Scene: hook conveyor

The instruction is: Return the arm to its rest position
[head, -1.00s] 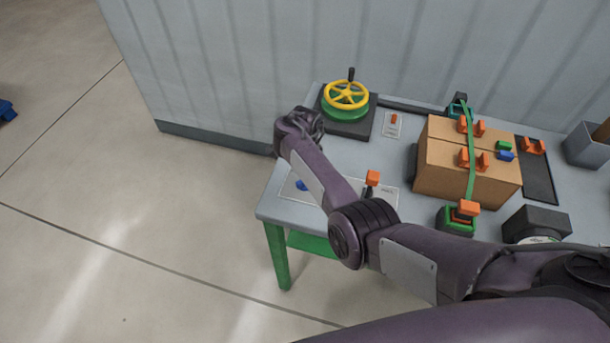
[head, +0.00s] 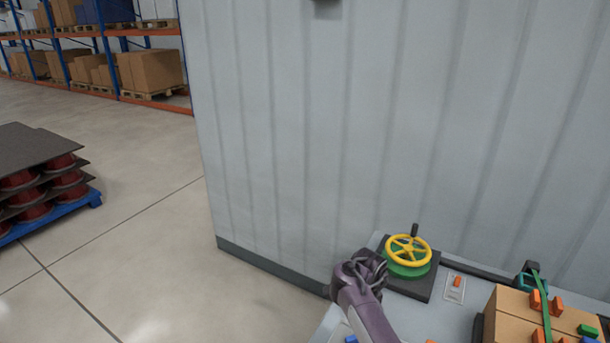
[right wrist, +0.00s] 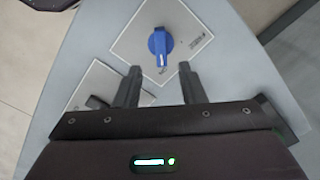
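My arm (head: 365,312) rises from the bottom edge of the head view, its dark purple end beside the yellow handwheel; finger positions cannot be made out there. A blue knob (right wrist: 160,43) on a light plate (right wrist: 185,25) lies beyond the fingertips. A bit of blue also shows at the bottom of the head view (head: 351,339). My left gripper is in neither view.
The grey worktable (head: 455,318) holds a yellow handwheel (head: 409,250) on a green base, a switch plate (head: 454,289) and a strapped cardboard box (head: 512,318). A ribbed wall (head: 330,130) stands behind. Open floor (head: 150,240), a loaded pallet (head: 45,185) and racks (head: 120,50) lie left.

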